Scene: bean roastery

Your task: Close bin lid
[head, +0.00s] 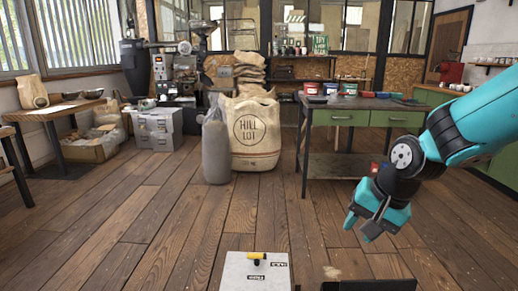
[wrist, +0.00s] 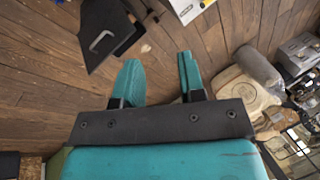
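A dark panel with a grey bar handle, which looks like the bin lid (wrist: 103,38), shows at the upper left of the wrist view, apart from my fingers. It looks tilted up from the dark bin body (wrist: 135,10) beside it. In the head view only a dark edge of the bin (head: 370,285) shows at the bottom; the rest is cut off. My gripper (head: 363,226) is above the floor beyond that edge. In the wrist view my gripper (wrist: 159,82) has its two teal fingers apart with nothing between them.
A pale box (head: 245,274) with a yellow handle stands left of the bin. A small beige scrap (wrist: 146,48) lies on the floor near the lid. A green-drawered workbench (head: 346,117), a large sack (head: 255,150) and a grey sack stand further back. The middle floor is clear.

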